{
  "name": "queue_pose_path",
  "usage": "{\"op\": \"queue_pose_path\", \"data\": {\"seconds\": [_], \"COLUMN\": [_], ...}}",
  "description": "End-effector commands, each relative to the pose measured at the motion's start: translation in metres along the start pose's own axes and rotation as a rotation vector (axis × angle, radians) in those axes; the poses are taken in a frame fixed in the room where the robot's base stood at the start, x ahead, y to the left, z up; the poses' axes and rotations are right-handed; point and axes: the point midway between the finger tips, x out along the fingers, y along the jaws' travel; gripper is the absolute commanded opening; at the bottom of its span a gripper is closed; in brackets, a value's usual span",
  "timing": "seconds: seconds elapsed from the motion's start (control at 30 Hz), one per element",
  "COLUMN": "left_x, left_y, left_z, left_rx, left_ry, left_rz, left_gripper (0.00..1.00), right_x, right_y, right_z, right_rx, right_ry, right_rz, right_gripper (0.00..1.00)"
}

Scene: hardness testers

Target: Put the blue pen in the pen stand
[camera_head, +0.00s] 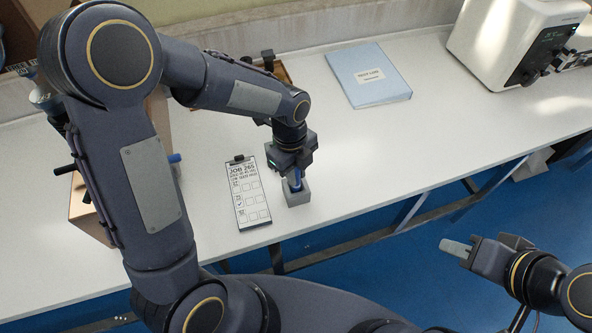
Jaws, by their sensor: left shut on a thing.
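The pen stand (297,197) is a small grey open-topped block near the front edge of the white table. My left gripper (296,173) points down right above it and is shut on the blue pen (297,184). Only a short blue part of the pen shows below the fingers, at the stand's opening. Its upper part is hidden by the gripper, and I cannot tell how deep its lower end sits. My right gripper (458,248) is over the blue floor, off the table, away from the stand. Its finger gap cannot be made out.
A clipboard (250,195) with a job sheet lies just left of the stand. A light blue folder (369,75) lies further back. A white machine (508,40) stands at the back right. A brown box is partly hidden behind my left arm. The table right of the stand is clear.

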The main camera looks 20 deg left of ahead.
Motion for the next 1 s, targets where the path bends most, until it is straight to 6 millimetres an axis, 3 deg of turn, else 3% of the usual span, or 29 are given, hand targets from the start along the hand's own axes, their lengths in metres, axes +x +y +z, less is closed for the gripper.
{"op": "queue_pose_path", "data": {"seconds": [0.5, 0.53, 0.7, 1.0], "left_x": [0.017, 0.015, 0.015, 0.013], "left_y": [0.0, 0.0, 0.0, 0.0], "left_z": [0.002, 0.002, 0.002, 0.002], "left_rx": [0.0, 0.0, 0.0, 0.0], "left_ry": [0.0, 0.0, 0.0, 0.0], "left_rz": [0.0, 0.0, 0.0, -0.001], "left_gripper": [0.0, 0.23, 0.44, 0.44], "right_x": [0.011, 0.01, 0.01, 0.01], "right_y": [0.005, 0.005, 0.005, 0.004], "right_z": [0.006, 0.005, 0.005, 0.005], "right_rx": [0.0, 0.0, 0.0, 0.0], "right_ry": [0.0, 0.0, 0.0, 0.0], "right_rz": [0.0, 0.0, 0.0, 0.0], "right_gripper": [0.33, 0.33, 0.33, 0.33]}}
